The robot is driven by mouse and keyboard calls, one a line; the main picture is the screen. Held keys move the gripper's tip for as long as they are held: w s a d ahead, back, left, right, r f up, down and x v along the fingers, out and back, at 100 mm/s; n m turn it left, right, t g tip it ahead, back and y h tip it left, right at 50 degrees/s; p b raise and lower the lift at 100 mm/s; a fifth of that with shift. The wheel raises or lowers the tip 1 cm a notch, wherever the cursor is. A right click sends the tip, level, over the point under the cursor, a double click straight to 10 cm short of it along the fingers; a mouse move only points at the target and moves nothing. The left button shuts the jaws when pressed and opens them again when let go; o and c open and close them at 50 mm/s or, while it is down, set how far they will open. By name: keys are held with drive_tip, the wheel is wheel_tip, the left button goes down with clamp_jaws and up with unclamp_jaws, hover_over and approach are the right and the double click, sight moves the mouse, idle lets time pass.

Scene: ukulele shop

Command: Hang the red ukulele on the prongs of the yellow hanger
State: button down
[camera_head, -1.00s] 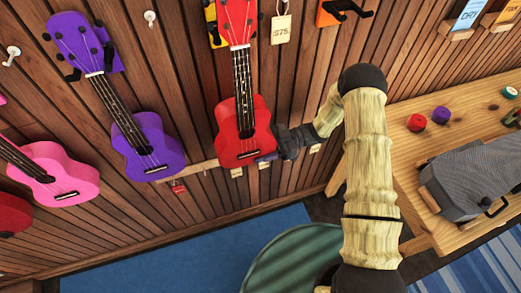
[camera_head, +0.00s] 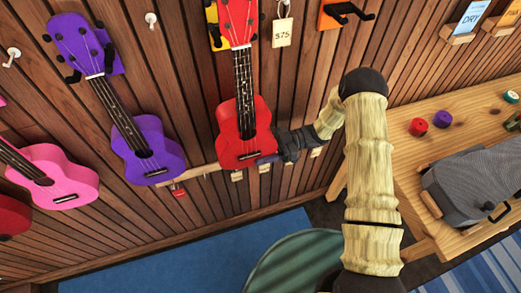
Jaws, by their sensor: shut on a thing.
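The red ukulele (camera_head: 231,130) is upright in front of the wood wall, its head at the top edge of the view. My gripper (camera_head: 274,153) is at the lower right side of its body and shut on it; the fingers are partly hidden. The yellow hanger (camera_head: 213,36) shows as a yellow plate behind the ukulele's head, with a dark piece at its left side. The head and neck cover most of the hanger, so I cannot tell whether the neck sits between the prongs.
A purple ukulele (camera_head: 145,146) hangs to the left, with a pink one (camera_head: 62,178) beyond it. An orange hanger (camera_head: 335,14) with dark prongs is empty at the upper right. A price tag (camera_head: 282,32) hangs between. A wooden bench (camera_head: 405,165) holding a grey case (camera_head: 472,183) stands at the right.

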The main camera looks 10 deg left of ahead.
drive_tip(key=shift+w+a+b, duration=0.5)
drive_tip(key=shift+w+b, duration=0.05)
drive_tip(key=shift+w, duration=0.2)
drive_tip(key=shift+w+a+b, duration=0.45)
drive_tip(key=shift+w+b, duration=0.15)
drive_tip(key=shift+w, duration=0.2)
drive_tip(key=shift+w+a+b, duration=0.5)
drive_tip(key=shift+w+b, duration=0.05)
drive_tip(key=shift+w, duration=0.2)
drive_tip(key=shift+f+b, duration=0.95)
drive_tip(key=shift+f, duration=0.15)
drive_tip(key=shift+c, duration=2)
unclamp_jaws()
drive_tip(key=shift+d, duration=0.1)
drive_tip(key=shift+b+v, duration=0.35)
drive_tip(key=shift+v, duration=0.65)
